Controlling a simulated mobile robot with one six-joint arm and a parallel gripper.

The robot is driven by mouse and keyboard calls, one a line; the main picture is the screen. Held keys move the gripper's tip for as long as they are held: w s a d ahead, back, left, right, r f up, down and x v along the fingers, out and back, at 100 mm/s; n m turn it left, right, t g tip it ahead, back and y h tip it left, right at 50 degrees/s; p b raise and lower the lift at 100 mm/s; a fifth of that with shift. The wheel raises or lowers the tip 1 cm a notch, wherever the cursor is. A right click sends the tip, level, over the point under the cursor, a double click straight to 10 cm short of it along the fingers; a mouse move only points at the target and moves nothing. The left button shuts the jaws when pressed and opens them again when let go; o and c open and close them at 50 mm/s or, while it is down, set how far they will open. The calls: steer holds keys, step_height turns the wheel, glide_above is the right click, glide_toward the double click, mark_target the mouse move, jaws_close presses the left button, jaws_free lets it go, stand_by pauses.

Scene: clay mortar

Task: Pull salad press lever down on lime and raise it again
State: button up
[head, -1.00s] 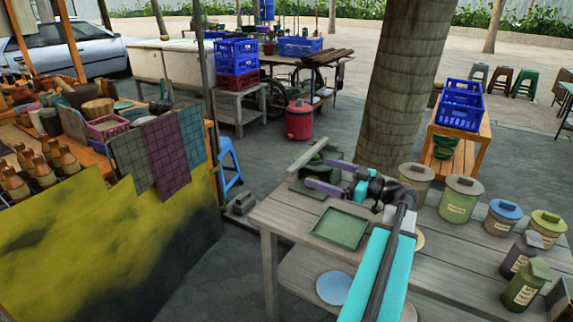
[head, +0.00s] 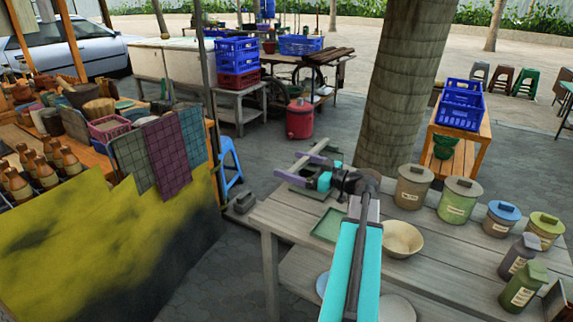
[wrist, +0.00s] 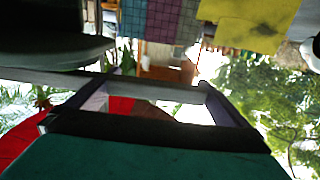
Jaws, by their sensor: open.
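My gripper (head: 300,160) is open, its two purple fingers spread, at the far left end of the grey table. It covers most of the salad press (head: 304,191), of which a dark green base shows beneath the fingers. In the wrist view, a grey bar (wrist: 60,78), apparently the press lever, runs across by the open fingertips (wrist: 160,82). I cannot tell whether it touches them. A dark greenish rounded part (wrist: 55,50), perhaps of the press, sits at the upper left there. I cannot make out the lime in either view.
A green tray (head: 327,226) lies just in front of the press, partly behind my arm. A cream bowl (head: 402,238) is right of my arm. Several lidded canisters (head: 460,199) line the table's right side. A tree trunk (head: 405,95) stands behind the table.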

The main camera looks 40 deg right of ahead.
steer(key=shift+x, duration=1.05)
